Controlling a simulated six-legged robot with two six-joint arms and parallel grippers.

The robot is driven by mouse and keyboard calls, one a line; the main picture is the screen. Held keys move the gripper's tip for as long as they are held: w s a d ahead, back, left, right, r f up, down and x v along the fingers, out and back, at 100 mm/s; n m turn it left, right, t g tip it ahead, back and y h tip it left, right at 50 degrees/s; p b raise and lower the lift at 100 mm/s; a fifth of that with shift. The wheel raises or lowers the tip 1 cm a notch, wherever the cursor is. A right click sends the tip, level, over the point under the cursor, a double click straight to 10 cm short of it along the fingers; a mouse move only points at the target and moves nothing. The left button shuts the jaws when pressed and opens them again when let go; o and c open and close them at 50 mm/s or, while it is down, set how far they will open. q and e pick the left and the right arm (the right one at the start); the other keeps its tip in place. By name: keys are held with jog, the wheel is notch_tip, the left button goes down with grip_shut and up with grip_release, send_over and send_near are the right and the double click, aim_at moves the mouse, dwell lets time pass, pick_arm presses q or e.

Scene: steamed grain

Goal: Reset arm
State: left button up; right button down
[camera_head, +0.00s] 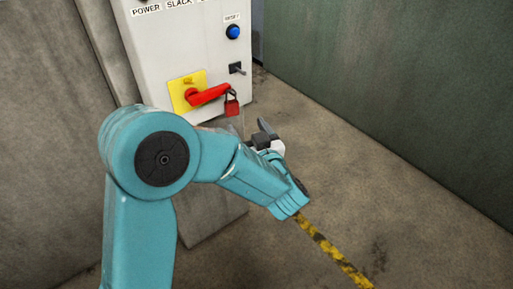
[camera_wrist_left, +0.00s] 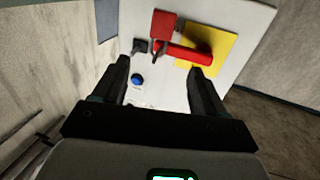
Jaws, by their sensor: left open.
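My left arm reaches in from the left in the head view, and its left gripper (camera_head: 266,136) is beside the lower right part of the white control box (camera_head: 160,50). In the left wrist view the left gripper (camera_wrist_left: 160,72) has its two dark fingers wide apart, with nothing between them. The blue button (camera_head: 233,32) sits under a small label on the box; it also shows in the wrist view (camera_wrist_left: 137,79). A red rotary handle (camera_head: 207,95) sits on a yellow plate (camera_head: 180,91). A red padlock (camera_head: 232,106) hangs at the handle's end. My right gripper is not in view.
A black switch (camera_head: 237,69) is between the blue button and the handle. A green wall (camera_head: 400,60) stands at the right and a grey wall (camera_head: 45,130) at the left. Brown floor with a yellow-black stripe (camera_head: 335,257) is clear at the right.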

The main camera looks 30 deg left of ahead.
pick_arm(q)
jog(key=v, duration=0.6)
jog(key=a+f+m+g, duration=0.2)
jog(key=a+f, duration=0.4)
jog(key=f, duration=0.5)
notch_tip(320, 180, down, 14)
jog(key=m+h, duration=0.3)
jog(key=h, duration=0.3)
jog(key=s+d+f+m+g+h, duration=0.2)
jog(key=s+d+f+h, duration=0.4)
jog(key=d+f, duration=0.3)
jog(key=s+d+f+g+h, duration=0.2)
jog(key=s+d+g+h, duration=0.1)
jog(key=s, duration=0.3)
jog(key=s+d+f+m+g+h, duration=0.1)
jog(key=s+d+f+g+h, duration=0.2)
jog(key=s+d, duration=0.3)
jog(key=shift+s+d+g+b, duration=0.3)
jog(key=shift+s+d+b, duration=0.05)
jog(key=shift+s, duration=0.25)
jog(key=shift+w, duration=0.1)
